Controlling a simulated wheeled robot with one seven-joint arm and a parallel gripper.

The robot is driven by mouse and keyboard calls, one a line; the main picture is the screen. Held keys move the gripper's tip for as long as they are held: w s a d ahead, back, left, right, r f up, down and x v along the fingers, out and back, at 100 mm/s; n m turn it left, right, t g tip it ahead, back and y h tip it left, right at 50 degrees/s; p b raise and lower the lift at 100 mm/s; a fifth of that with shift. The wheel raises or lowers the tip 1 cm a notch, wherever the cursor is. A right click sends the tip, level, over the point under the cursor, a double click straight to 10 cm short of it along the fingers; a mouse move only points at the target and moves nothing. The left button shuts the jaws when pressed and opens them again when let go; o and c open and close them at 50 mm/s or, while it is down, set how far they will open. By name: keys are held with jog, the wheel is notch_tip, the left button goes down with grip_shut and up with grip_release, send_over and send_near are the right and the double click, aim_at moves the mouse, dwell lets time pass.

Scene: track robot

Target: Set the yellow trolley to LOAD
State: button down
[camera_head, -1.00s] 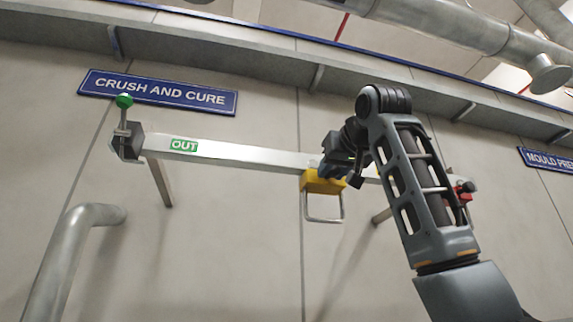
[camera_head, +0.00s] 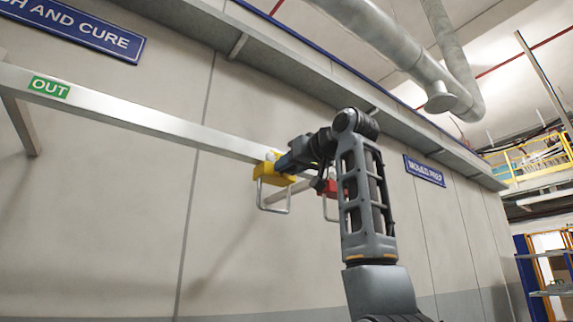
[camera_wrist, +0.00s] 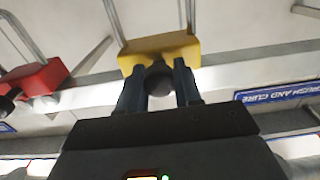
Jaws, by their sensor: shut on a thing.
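The yellow trolley (camera_head: 266,174) hangs on a pale rail (camera_head: 150,118), with a metal loop below it. In the wrist view the yellow trolley (camera_wrist: 160,48) has a dark round knob (camera_wrist: 158,78) between my fingers. My gripper (camera_wrist: 158,85) is shut on that knob. In the head view my gripper (camera_head: 284,162) reaches the trolley from the right and partly covers it. A green OUT label (camera_head: 49,87) is on the rail well to the left. No LOAD label shows.
A red trolley (camera_head: 333,187) is close to the right of the yellow one, partly behind my arm. It also shows in the wrist view (camera_wrist: 35,80). Blue signs (camera_head: 75,25) are on the wall. The rail is clear between the OUT label and the yellow trolley.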

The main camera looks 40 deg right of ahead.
jog(key=shift+d+r, duration=0.15)
jog(key=shift+d, duration=0.15)
jog(key=c, duration=1)
grip_release()
jog(key=shift+d, duration=0.1)
jog(key=shift+o, duration=1.1)
jog(key=s+b, duration=0.2)
jog(key=s, duration=0.5)
jog(key=shift+s+a, duration=0.25)
jog(key=shift+s, duration=0.15)
